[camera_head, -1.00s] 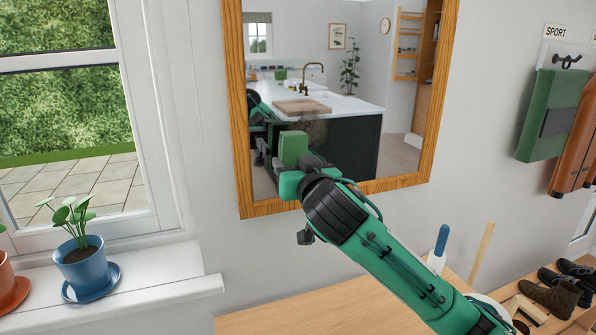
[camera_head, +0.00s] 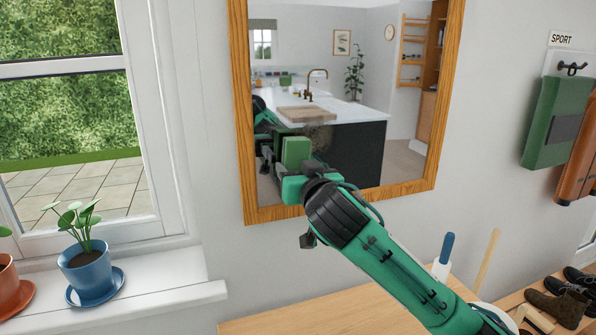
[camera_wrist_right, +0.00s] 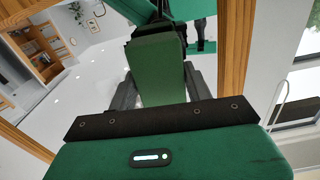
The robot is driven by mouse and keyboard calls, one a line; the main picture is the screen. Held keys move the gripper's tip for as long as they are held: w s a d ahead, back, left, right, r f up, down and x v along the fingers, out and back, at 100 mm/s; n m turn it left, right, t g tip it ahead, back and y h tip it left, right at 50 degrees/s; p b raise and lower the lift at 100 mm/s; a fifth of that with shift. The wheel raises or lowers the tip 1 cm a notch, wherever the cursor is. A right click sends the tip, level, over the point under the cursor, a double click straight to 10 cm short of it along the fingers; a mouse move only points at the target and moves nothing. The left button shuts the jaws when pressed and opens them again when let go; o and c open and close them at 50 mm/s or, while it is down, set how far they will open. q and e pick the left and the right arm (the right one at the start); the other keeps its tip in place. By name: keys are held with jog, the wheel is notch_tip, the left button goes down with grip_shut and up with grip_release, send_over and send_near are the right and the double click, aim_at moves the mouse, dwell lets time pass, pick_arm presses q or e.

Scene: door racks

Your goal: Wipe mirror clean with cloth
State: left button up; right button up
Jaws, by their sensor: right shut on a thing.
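The mirror (camera_head: 375,75) hangs on the wall in a wooden frame, its glass reflecting a kitchen and my arm. A dark smudge (camera_head: 318,136) shows on the lower glass, just above and right of the cloth. My right gripper (camera_head: 300,172) is shut on a folded green cloth (camera_head: 296,152) at the lower left of the mirror. In the right wrist view the green cloth (camera_wrist_right: 158,70) stands between the fingers, before the glass. Whether it touches the glass I cannot tell. My left gripper shows at most as a reflection.
A blue plant pot (camera_head: 87,268) stands on the windowsill (camera_head: 170,285) at left. A wooden bench top (camera_head: 310,312) lies below the mirror. A green bag (camera_head: 550,125) hangs on a hook.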

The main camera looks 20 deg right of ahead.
jog(key=shift+w, duration=0.7)
